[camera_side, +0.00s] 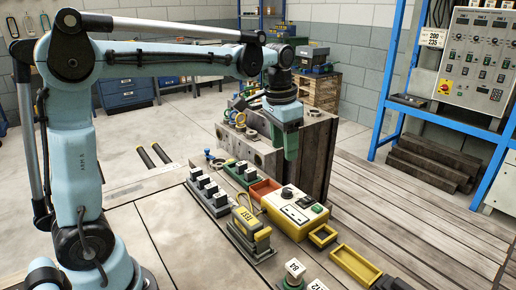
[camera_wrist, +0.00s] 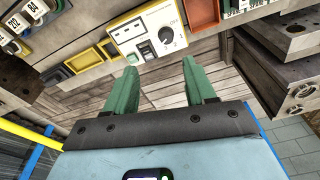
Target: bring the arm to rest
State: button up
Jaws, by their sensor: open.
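My gripper (camera_wrist: 161,85) shows in the wrist view with its two green fingers well apart and nothing between them. In the side view my gripper (camera_side: 291,148) hangs from the outstretched arm, pointing down, in front of the dark steel mould blocks and above and behind the yellow control box. The side view does not show the gap between the fingers clearly. The yellow control box (camera_side: 281,213) with a white top panel and a black knob stands on the bench. It also shows beyond the fingertips in the wrist view (camera_wrist: 139,28).
Large mould blocks (camera_side: 316,160) stand close behind my gripper. An orange tray (camera_side: 264,190), yellow trays (camera_side: 355,265), racks of labelled pieces (camera_side: 207,190) and a yellow-topped block (camera_side: 246,222) crowd the bench. A blue frame with a control panel (camera_side: 480,60) stands right. Planks at right are clear.

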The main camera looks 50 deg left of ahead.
jog(key=s+d+f+t, duration=0.1)
jog(key=s+t, duration=0.1)
jog(key=s, duration=0.2)
jog(key=s+d+f+n+t, duration=0.1)
jog(key=s+f+t, duration=0.1)
jog(key=s, duration=0.3)
jog(key=s+d+f+n+t, duration=0.1)
jog(key=s+f, duration=0.1)
jog(key=s, duration=0.2)
jog(key=shift+s+d+f+t, duration=0.15)
jog(key=shift+t, duration=0.25)
